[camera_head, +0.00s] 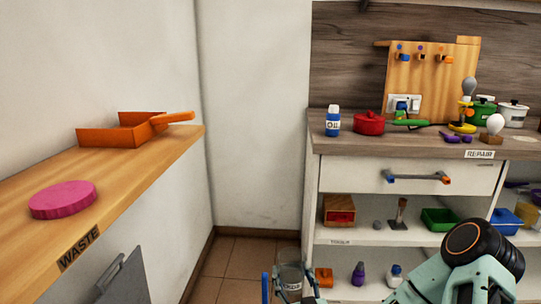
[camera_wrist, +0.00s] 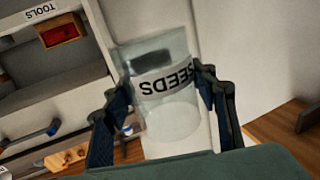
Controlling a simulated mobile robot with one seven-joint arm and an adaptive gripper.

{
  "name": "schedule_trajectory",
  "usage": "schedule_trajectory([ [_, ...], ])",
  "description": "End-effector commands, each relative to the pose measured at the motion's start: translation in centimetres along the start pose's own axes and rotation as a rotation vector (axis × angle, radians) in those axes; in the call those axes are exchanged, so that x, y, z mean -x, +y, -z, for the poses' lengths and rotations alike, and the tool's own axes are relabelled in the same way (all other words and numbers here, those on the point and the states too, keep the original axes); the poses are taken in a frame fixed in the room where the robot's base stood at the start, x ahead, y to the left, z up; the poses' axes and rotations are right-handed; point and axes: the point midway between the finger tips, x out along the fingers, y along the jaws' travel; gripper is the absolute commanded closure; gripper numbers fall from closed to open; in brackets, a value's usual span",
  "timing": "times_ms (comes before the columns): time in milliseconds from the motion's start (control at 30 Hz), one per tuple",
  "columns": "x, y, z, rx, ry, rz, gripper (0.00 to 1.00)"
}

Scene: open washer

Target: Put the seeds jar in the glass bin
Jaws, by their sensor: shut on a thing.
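I cannot make out a glass bin in either view.
The wooden counter marked WASTE (camera_head: 130,190) is at left, with a pink disc (camera_head: 63,200) and an orange dustpan-like tray (camera_head: 120,132). The REPAIR bench (camera_head: 390,149) with tool shelves stands at right. Tiled floor (camera_head: 232,262) shows between them.

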Motion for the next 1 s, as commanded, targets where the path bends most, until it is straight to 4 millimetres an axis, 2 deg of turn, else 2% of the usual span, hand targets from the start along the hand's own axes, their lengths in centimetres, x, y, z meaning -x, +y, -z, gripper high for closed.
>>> schedule_trajectory([
  [33,0.5,1.6,0.5,-0.001,0.002,-0.042,0.8],
  [100,1.1,3.2,0.8,-0.001,0.003,-0.09,0.8],
  [333,3.0,7.7,1.7,-0.001,0.002,-0.216,0.8],
  [667,2.6,7.2,5.7,0.0,0.004,-0.165,0.8],
  [1000,2.6,7.1,11.6,0.001,0.003,-0.097,0.8],
])
